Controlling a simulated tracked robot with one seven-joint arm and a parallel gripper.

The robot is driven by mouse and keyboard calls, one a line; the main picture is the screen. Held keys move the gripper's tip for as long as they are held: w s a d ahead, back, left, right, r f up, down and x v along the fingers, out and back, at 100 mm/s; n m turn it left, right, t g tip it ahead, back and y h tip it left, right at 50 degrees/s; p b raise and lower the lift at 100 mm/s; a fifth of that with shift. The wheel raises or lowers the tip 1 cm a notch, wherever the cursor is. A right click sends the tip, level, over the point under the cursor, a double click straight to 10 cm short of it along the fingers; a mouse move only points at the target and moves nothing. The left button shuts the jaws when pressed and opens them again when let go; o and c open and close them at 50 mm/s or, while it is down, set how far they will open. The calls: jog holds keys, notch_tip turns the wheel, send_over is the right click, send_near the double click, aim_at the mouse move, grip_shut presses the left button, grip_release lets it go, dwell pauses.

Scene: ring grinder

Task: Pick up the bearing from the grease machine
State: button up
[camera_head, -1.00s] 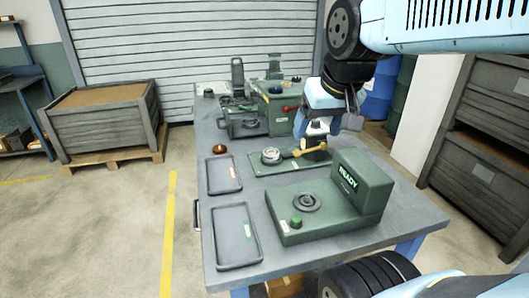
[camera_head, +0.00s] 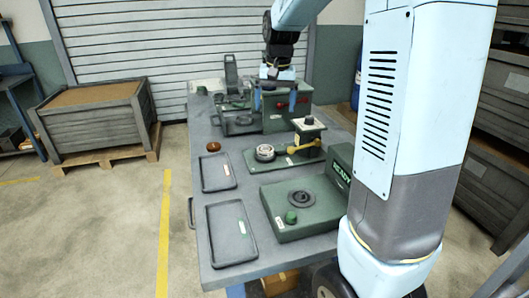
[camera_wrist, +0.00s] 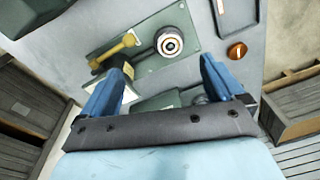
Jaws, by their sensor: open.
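The bearing (camera_head: 264,152), a pale ring with a dark centre, sits on the left end of a flat green machine with a yellow lever (camera_head: 303,148), seemingly the grease machine (camera_head: 281,166). In the wrist view, the bearing (camera_wrist: 169,42) lies on the green plate (camera_wrist: 135,55), with the yellow lever beside it. My gripper (camera_head: 275,98) is open and empty, above the table behind the bearing. In the wrist view, my gripper (camera_wrist: 163,68) has its blue fingers spread wide, with the bearing ahead of the gap between them, apart from both.
A green machine marked READY (camera_head: 300,210) stands at the near end of the table, partly hidden by my arm. Two grey trays (camera_head: 230,233) lie along the left edge. A brown round object (camera_head: 213,146) lies near the bearing. Another green machine (camera_head: 285,108) stands behind.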

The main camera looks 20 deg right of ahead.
jog(key=w+f+g, duration=0.1)
jog(key=w+f, duration=0.4)
jog(key=w, duration=0.1)
send_over(265, 149)
jog(key=shift+m, duration=0.4)
jog(key=f, duration=0.9)
jog(key=shift+s+d, duration=0.15)
jog(key=shift+d, duration=0.2)
jog(key=shift+a+f, duration=0.15)
jog(key=shift+f, duration=1.2)
jog(key=shift+a+f, duration=0.15)
jog(key=shift+f, duration=1.15)
jog(key=c, duration=1.3)
jog(key=shift+w+r, duration=0.1)
jog(key=shift+w, duration=0.1)
